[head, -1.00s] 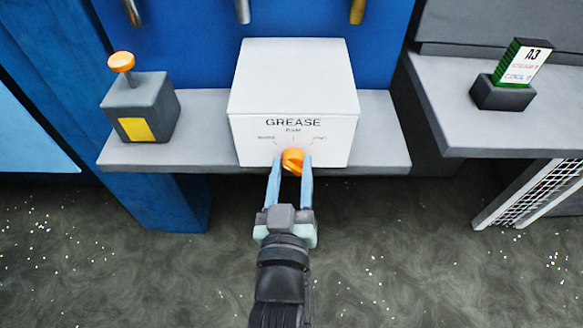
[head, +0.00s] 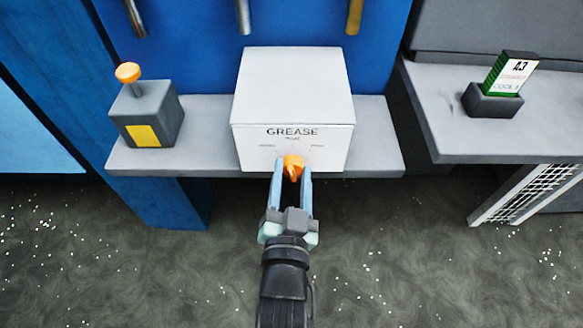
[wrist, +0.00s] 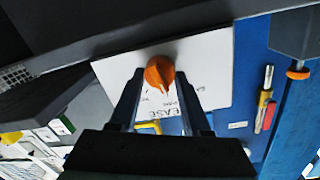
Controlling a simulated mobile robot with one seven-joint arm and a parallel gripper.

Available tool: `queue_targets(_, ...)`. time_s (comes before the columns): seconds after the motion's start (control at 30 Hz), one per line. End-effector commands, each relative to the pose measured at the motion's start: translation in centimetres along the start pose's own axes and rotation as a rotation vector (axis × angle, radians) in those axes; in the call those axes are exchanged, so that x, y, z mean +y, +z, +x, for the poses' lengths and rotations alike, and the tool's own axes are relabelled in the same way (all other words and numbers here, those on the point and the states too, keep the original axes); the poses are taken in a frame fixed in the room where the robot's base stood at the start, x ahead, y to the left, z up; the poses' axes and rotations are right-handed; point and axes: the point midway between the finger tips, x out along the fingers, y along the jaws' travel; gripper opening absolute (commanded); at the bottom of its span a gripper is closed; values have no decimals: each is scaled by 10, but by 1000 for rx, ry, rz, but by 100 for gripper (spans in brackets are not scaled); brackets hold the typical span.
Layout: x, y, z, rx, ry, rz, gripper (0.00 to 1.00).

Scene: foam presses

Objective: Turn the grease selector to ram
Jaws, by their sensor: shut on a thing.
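The grease selector is an orange knob (head: 293,165) low on the front of a white box (head: 292,90) marked GREASE. Small labels and tick marks sit above the knob; they are too small to read surely. My gripper (head: 291,172) has one finger on each side of the knob and is shut on it. In the wrist view, the orange knob (wrist: 160,73) shows between the two dark fingertips, with its pointed end towards the GREASE lettering. Which label it points at I cannot tell.
The box stands on a grey shelf (head: 379,140). To its left is a grey block (head: 150,113) with a yellow patch and an orange-topped stem. At right, a green-and-white A3 card (head: 511,75) stands in a dark holder on another grey ledge (head: 430,110).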

Motion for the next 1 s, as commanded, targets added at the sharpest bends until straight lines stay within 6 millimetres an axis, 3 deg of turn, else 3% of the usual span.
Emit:
queue_targets(0.4, 1, 0, 0, -14, -2, 187, 0)
queue_targets(0.93, 1, 0, 0, -15, -2, 211, 0)
queue_targets(0.97, 1, 0, 0, -15, -2, 210, 51)
queue_targets(1.0, 1, 0, 0, -14, -2, 210, 58)
